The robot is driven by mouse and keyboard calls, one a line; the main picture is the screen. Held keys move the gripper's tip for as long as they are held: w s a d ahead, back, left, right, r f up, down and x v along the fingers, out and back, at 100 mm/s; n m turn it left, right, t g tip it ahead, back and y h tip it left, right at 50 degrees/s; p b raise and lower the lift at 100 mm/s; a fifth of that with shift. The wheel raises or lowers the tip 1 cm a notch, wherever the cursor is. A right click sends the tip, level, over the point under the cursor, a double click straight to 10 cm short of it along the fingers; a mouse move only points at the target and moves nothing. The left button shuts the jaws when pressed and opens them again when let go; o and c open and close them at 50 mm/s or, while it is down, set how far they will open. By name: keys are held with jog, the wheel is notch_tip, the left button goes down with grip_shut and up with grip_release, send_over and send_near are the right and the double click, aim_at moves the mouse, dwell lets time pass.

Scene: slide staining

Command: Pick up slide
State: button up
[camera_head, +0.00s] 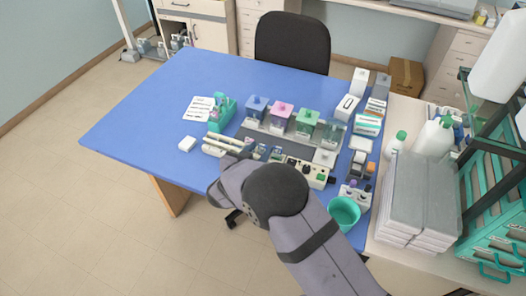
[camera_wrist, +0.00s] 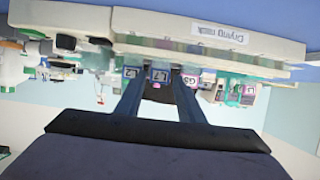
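The wrist view looks tilted and upside down at a white drying rack (camera_wrist: 205,47) with a printed label. Several slides with tagged ends stand along it, including one tagged L2 (camera_wrist: 130,72), one that reads like L7 (camera_wrist: 159,75) and one that reads like G3 (camera_wrist: 190,80). My gripper (camera_wrist: 156,88) has its two fingers apart, with the L7 slide's tag seen between the tips. I cannot tell whether the fingers touch any slide. In the head view the pale rack (camera_head: 224,146) is partly covered by my arm, which hides the fingers.
Four staining jars stand behind, with blue (camera_head: 257,106), pink (camera_head: 281,113) and green (camera_head: 306,122) lids. A teal cup (camera_head: 343,213) stands right. The blue table's (camera_head: 130,125) left side is clear.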

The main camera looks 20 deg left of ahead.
aim_at(262, 147)
jog(key=p+x, duration=0.1)
jog(key=x, duration=0.2)
jog(key=shift+w+f, duration=0.1)
jog(key=shift+f, duration=0.15)
jog(key=shift+r, duration=0.1)
jog(key=c, duration=0.8)
grip_shut()
jog(key=shift+r, duration=0.1)
